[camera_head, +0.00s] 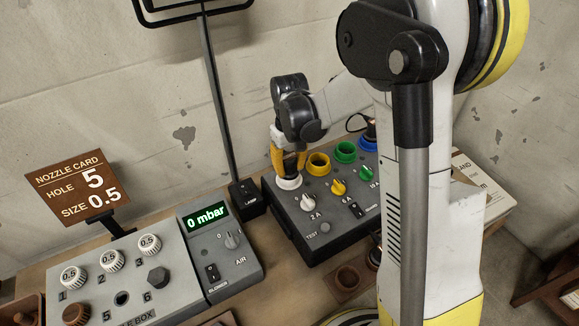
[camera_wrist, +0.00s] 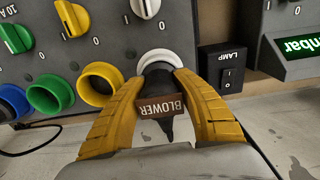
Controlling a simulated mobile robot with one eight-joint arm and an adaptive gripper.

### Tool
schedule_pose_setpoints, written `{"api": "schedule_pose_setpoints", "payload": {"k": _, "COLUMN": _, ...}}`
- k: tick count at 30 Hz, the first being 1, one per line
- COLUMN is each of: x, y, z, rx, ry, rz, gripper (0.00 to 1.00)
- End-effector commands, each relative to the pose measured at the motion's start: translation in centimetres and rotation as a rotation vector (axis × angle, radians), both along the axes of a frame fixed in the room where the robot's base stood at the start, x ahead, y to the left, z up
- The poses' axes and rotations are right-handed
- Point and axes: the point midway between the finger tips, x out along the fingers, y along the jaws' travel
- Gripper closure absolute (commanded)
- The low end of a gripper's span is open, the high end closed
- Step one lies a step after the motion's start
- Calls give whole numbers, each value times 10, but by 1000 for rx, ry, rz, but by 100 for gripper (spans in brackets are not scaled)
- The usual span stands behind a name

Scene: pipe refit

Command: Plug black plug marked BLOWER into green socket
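The black plug with a brown BLOWER label (camera_wrist: 161,106) is at the white socket (camera_wrist: 160,58), its front end in or against the socket's ring. My gripper's yellow fingers (camera_wrist: 163,78) lie against both sides of the plug and appear shut on it. In the head view my gripper (camera_head: 288,165) points down over the white socket (camera_head: 289,182), with the plug mostly hidden between the fingers. The green socket (camera_head: 345,151) looks empty, beyond the yellow socket (camera_head: 318,163). It also shows in the wrist view (camera_wrist: 50,93).
The blue socket (camera_head: 367,142) has a dark corded thing at it. Coloured knobs (camera_head: 338,187) stand on the socket box before the sockets. A lamp switch box (camera_head: 247,193) and pole stand left of it. A nozzle box with a 0 mbar display (camera_head: 207,218) is at front left.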

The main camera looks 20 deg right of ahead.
Motion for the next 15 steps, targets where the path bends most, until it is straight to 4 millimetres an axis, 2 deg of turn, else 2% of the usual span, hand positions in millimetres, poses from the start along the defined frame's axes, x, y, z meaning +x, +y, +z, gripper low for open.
{"api": "schedule_pose_setpoints", "payload": {"k": 8, "x": -1, "y": 0, "z": 1, "rx": 0, "ry": 2, "rz": 0, "gripper": 100}}
{"api": "schedule_pose_setpoints", "payload": {"k": 15, "x": -1, "y": 0, "z": 10, "rx": 0, "ry": 2, "rz": 0, "gripper": 100}}
